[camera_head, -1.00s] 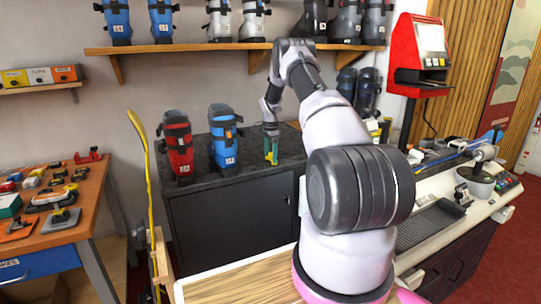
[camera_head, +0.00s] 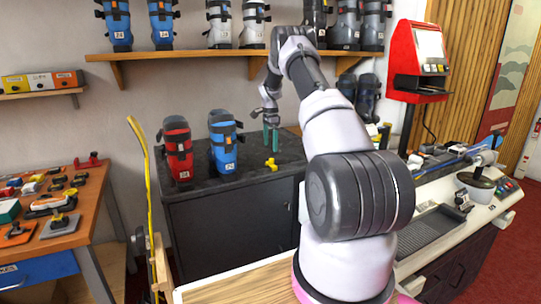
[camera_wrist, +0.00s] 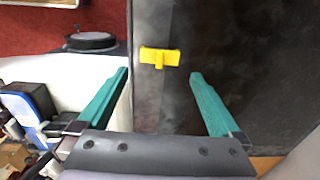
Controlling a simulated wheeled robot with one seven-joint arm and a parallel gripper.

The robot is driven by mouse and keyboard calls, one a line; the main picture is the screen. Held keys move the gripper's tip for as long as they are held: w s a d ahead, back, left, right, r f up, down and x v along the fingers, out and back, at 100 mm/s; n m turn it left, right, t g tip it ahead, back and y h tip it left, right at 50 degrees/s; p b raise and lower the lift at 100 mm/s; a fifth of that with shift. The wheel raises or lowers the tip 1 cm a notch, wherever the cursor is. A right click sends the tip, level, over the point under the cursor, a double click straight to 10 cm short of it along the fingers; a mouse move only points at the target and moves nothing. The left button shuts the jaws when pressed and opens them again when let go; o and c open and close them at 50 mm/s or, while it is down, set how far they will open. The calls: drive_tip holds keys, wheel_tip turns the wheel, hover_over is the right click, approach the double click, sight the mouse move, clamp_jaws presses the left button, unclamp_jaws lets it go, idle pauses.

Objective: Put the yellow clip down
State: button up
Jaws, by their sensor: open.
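The yellow clip (camera_head: 271,164) lies on the dark top of the black cabinet (camera_head: 245,176), near its front edge and right of the blue boot. In the wrist view the yellow clip (camera_wrist: 160,57) lies flat beyond the fingertips, between their lines and touching neither. My gripper (camera_head: 271,140) is above and behind the clip, with its green fingers pointing down. In the wrist view my gripper (camera_wrist: 160,75) has its fingers spread wide with nothing between them.
A red boot (camera_head: 177,150) and a blue boot (camera_head: 223,140) stand on the cabinet left of the clip. A shelf of boots (camera_head: 235,48) hangs above. A workbench (camera_head: 470,205) with a red-framed screen (camera_head: 420,60) is at right. The cabinet top around the clip is clear.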

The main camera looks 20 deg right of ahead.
drive_tip(key=s+a+r+n+t, duration=0.1)
drive_tip(key=s+a+r, duration=0.1)
drive_tip(key=r, duration=0.6)
drive_tip(key=s+a+r+n, duration=0.1)
drive_tip(key=s+a+r, duration=0.15)
drive_tip(key=r, duration=0.55)
drive_tip(key=s+a+r+n+t, duration=0.1)
drive_tip(key=s+a+r+n, duration=0.1)
drive_tip(key=s+a+r, duration=0.35)
drive_tip(key=s+a+r+n+t, duration=0.1)
drive_tip(key=s+a+r+n, duration=0.1)
drive_tip(key=s+r, duration=0.5)
drive_tip(key=s+a+r+n+t+y, duration=0.1)
drive_tip(key=s+a+r+n, duration=0.15)
drive_tip(key=s, duration=0.45)
drive_tip(key=s+a+r+n+t, duration=0.1)
drive_tip(key=s+a+r, duration=0.3)
drive_tip(key=s, duration=0.3)
drive_tip(key=s+a+f+n+t, duration=0.1)
drive_tip(key=s+n, duration=0.1)
drive_tip(key=s, duration=0.5)
drive_tip(key=s+a+f+n+t+y, duration=0.1)
drive_tip(key=s+a+f+n, duration=0.1)
drive_tip(key=s, duration=0.6)
drive_tip(key=shift+a, duration=0.2)
drive_tip(key=shift+s+f, duration=0.1)
